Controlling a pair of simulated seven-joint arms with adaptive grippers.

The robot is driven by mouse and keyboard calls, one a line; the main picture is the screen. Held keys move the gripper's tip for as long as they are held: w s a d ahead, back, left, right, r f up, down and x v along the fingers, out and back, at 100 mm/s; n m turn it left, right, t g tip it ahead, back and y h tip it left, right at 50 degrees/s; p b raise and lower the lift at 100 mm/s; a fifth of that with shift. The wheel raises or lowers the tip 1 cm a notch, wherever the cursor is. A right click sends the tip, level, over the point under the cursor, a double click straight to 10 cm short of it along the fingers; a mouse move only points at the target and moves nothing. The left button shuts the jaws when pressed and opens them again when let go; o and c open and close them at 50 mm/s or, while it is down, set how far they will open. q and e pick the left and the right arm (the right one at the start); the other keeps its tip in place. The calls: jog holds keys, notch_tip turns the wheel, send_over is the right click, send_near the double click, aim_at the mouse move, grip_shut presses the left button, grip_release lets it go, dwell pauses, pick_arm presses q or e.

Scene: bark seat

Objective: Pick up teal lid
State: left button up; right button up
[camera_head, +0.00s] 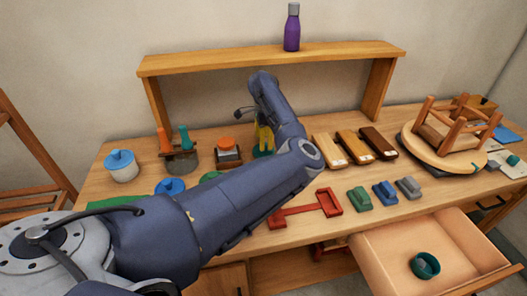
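A round teal piece with a raised rim (425,265) lies in the open drawer at the lower right; it may be the teal lid, but its exact form is hard to tell. A smaller teal item (513,160) sits at the far right of the bench. My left arm crosses the picture from the lower left, bends over the bench and rises toward the shelf. My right gripper is out of view.
The open drawer (379,249) juts out from the workbench (440,193). A white pot with a blue lid (121,166), a tool holder (181,160), wooden blocks (353,146) and a small stool (449,130) crowd the bench. A purple bottle (291,30) stands on the shelf (220,60).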

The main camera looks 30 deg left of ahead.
pick_arm(q)
jog(key=shift+f, duration=1.25)
grip_shut()
